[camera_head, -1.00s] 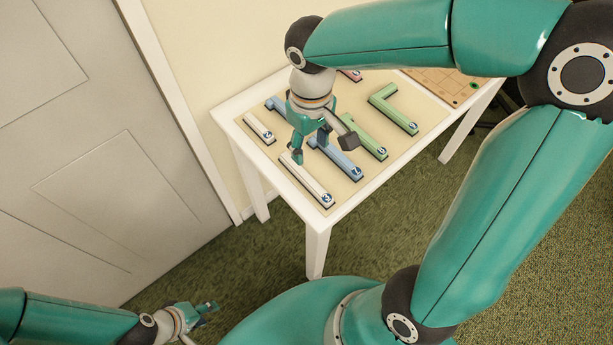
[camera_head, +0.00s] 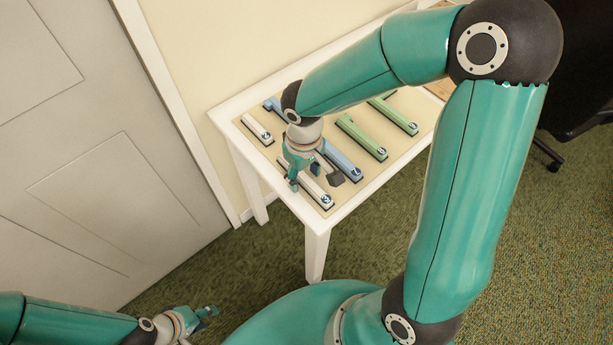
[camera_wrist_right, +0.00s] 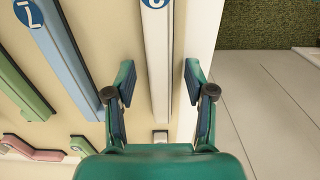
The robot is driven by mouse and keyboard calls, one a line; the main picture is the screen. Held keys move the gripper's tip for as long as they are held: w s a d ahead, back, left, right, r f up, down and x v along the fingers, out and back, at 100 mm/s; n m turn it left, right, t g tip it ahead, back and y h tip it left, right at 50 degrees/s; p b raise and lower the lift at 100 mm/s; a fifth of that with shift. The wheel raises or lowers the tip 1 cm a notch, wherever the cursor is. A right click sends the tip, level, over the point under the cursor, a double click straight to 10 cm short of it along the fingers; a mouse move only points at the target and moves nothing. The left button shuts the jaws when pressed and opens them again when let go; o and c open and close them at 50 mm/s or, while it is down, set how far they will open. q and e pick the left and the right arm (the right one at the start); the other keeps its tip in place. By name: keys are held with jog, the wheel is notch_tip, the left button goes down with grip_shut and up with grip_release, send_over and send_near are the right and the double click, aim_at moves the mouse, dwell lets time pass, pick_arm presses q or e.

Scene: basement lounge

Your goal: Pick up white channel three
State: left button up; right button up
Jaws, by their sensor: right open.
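White channel three (camera_head: 316,193) is a long white bar with a round blue label at its near end. It lies along the left front edge of the white table (camera_head: 262,178). My right gripper (camera_head: 304,177) is over it and partly covers its far part. In the right wrist view the channel (camera_wrist_right: 158,60) runs between the two spread fingers of my right gripper (camera_wrist_right: 158,76), with a gap on both sides. The fingers look empty; their exact height over the mat is unclear. My left gripper (camera_head: 206,313) hangs low at the bottom left, away from the table.
A blue channel (camera_head: 343,161) and green channels (camera_head: 361,137) lie to the right of channel three. Another white channel (camera_head: 256,128) lies farther back. A door (camera_head: 95,150) stands left of the table. A dark chair (camera_head: 582,75) is at the far right.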

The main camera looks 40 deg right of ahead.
jog(key=shift+c, duration=0.3)
grip_shut()
jog(key=shift+r, duration=0.15)
